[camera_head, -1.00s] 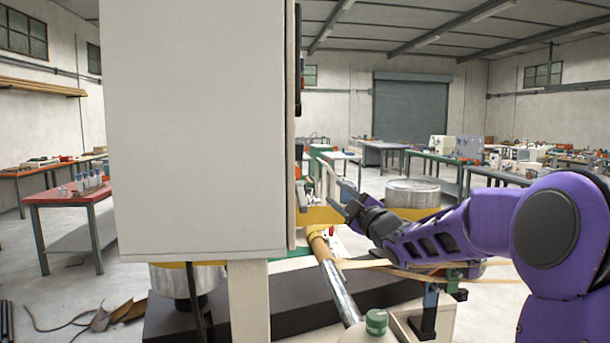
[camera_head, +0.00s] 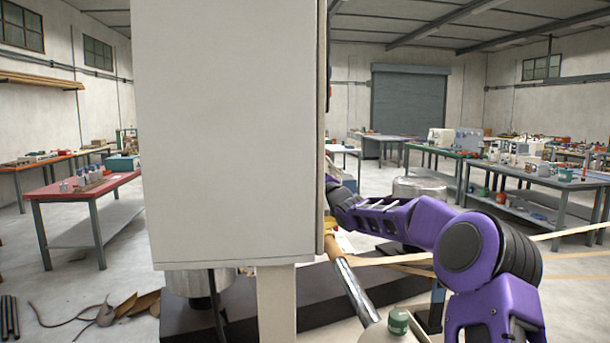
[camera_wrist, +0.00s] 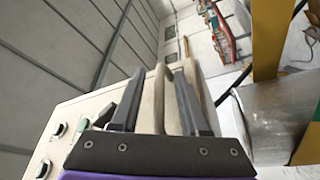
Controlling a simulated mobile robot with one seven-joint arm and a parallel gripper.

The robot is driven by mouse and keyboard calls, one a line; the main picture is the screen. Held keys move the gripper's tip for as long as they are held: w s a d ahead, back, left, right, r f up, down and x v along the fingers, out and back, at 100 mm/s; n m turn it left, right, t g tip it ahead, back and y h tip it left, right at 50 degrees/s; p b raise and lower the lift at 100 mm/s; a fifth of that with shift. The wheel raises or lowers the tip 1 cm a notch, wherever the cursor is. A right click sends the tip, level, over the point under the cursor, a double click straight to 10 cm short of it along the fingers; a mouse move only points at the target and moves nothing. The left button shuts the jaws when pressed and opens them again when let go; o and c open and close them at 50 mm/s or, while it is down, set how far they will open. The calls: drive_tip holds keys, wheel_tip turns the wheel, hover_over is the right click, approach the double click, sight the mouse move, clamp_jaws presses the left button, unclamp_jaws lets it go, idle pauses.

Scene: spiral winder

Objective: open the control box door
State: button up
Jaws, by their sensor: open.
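The cream control box (camera_head: 228,135) fills the centre-left of the head view, its plain side facing me. Its front edge, with the door, is at the right and seen nearly edge-on. My gripper is hidden behind that edge in the head view. In the wrist view, my gripper (camera_wrist: 159,76) is open, and a cream upright edge (camera_wrist: 158,100), apparently the door's, stands between its fingers. A second cream edge lies beside it, partly behind the right finger. A cream face with round green and dark buttons (camera_wrist: 57,129) shows at the left. I cannot tell how far the door stands open.
A steel bar (camera_head: 352,285) and a green-capped part (camera_head: 398,321) are low in front of the box. A metal drum (camera_head: 419,188) stands behind my arm. Workbenches, one red-topped (camera_head: 85,188), stand at both sides, with open floor between.

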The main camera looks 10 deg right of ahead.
clamp_jaws()
drive_tip(key=shift+r, duration=0.2)
idle(1.2)
